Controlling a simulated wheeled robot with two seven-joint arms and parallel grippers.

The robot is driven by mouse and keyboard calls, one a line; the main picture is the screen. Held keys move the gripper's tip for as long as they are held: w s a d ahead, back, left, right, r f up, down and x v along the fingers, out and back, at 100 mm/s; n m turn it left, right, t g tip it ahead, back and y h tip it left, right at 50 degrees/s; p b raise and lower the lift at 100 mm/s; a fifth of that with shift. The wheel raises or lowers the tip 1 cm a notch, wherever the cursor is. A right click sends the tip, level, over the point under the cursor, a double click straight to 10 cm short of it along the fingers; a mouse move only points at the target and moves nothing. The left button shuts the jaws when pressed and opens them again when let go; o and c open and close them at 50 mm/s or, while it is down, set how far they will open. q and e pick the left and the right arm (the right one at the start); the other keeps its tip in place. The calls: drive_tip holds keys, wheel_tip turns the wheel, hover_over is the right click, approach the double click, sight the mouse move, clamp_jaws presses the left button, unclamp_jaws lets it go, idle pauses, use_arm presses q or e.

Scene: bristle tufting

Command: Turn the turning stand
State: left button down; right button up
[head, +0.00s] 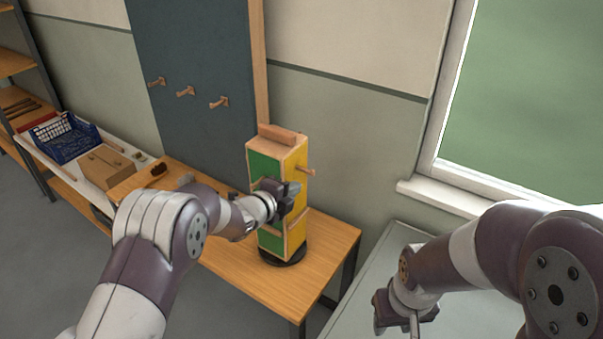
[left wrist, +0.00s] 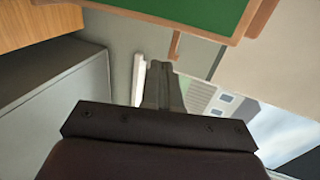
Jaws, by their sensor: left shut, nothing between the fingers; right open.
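The turning stand (head: 295,224) is an upright box on a dark round base (head: 283,254), standing on the wooden table. One side face is green, the other yellow, with wooden edges, a wooden block on top and a peg (head: 306,171) sticking out to the right. My left gripper (head: 292,190) is shut and empty in front of the stand and hides part of it; I cannot tell whether it touches. In the left wrist view its shut fingers (left wrist: 161,85) point toward the stand's green panel (left wrist: 195,12). My right gripper (head: 405,318) is open at the lower right, its fingers partly hidden.
The wooden table (head: 325,245) has free room right of the stand. A grey surface (head: 378,265) lies further right. Pegs (head: 186,91) stick out of the dark wall board (head: 195,50).

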use_arm(q)
drive_tip(key=w+d+p, duration=0.1)
drive_tip(key=w, duration=0.1)
drive_tip(key=w+d+p, duration=0.1)
drive_tip(key=shift+w+d+f, duration=0.1)
drive_tip(key=shift+w+d, duration=0.3)
drive_tip(key=shift+d, duration=0.1)
